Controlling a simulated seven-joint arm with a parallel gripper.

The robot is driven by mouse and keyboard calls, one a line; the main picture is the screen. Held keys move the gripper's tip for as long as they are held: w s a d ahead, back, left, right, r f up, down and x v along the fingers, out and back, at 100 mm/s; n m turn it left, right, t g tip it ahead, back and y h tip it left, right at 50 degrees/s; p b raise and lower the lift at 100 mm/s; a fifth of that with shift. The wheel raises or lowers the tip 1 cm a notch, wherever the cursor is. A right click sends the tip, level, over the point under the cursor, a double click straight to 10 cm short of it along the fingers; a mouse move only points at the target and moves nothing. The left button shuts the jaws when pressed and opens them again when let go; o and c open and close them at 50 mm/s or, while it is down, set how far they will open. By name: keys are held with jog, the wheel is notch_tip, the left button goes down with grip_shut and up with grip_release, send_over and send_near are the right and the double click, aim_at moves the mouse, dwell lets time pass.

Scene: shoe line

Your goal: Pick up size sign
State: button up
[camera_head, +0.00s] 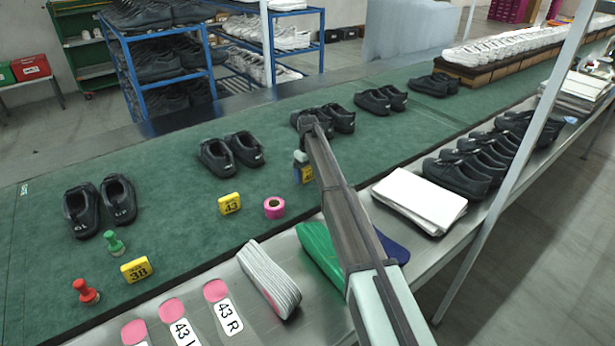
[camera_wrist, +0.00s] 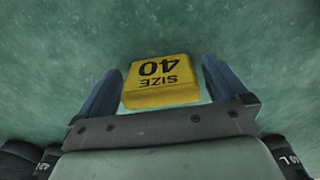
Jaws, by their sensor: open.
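A yellow size sign (camera_wrist: 158,82) reading "SIZE 40" is between the two fingers of my gripper (camera_wrist: 162,85) in the wrist view. The fingers are open, one on each side of the sign; a narrow gap shows, and I cannot tell if either touches it. In the head view the sign (camera_head: 305,174) is mostly hidden behind my arm and gripper (camera_head: 301,158). Two other yellow signs stand on the green belt: one reading 43 (camera_head: 230,204) and one reading 38 (camera_head: 136,269).
The green belt (camera_head: 165,210) carries several pairs of black shoes (camera_head: 230,153). A pink tape roll (camera_head: 274,207), a green stamp (camera_head: 114,243) and a red stamp (camera_head: 86,291) stand near its front edge. White paper (camera_head: 420,198) and black shoes lie on the metal shelf.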

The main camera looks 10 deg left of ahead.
jog(key=shift+f, duration=0.6)
jog(key=c, duration=1)
jog(key=shift+r, duration=0.1)
